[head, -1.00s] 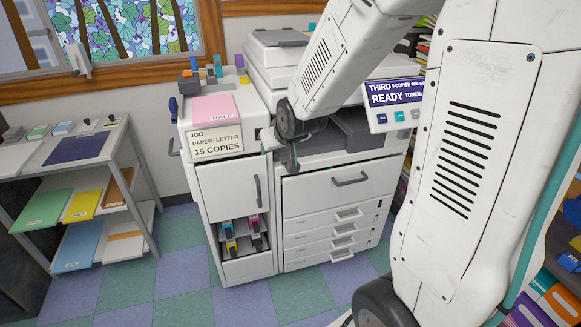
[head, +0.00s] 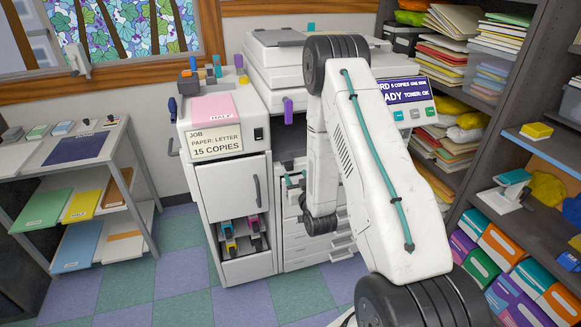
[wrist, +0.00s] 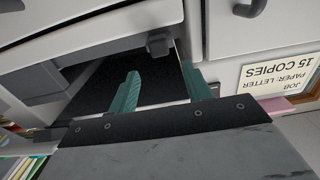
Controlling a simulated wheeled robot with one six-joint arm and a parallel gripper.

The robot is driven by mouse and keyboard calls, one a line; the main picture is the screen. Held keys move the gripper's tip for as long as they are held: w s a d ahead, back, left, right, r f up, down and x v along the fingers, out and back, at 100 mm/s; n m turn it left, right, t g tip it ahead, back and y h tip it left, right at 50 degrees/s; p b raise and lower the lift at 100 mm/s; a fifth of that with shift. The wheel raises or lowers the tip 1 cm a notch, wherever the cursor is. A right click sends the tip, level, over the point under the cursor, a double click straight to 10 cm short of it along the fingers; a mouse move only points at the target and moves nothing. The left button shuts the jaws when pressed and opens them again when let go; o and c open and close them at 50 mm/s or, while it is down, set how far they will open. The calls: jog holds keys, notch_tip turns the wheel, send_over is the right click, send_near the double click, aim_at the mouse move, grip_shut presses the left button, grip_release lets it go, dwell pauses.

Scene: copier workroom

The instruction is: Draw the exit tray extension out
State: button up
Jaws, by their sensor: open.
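The copier (head: 270,70) stands against the back wall. In the wrist view, which is turned upside down, its dark exit tray (wrist: 105,88) lies behind my fingers. A small dark grey tab (wrist: 158,43), which looks like the pull end of the tray extension, sits just beyond my fingertips, roughly in line with the gap between them. My gripper (wrist: 160,72) is open with two teal fingers and nothing between them. In the head view my gripper (head: 295,180) is in front of the copier, and my arm hides most of the exit tray.
The white side cabinet (head: 232,185) with the job label (head: 216,145) stands close at the left of my gripper. Copier drawers (head: 296,240) are below. Shelves (head: 535,150) stand at the right and a small rack (head: 75,150) at the left. The checkered floor between is clear.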

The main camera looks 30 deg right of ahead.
aim_at(290, 166)
jog(key=x, duration=0.7)
jog(key=shift+w, duration=0.15)
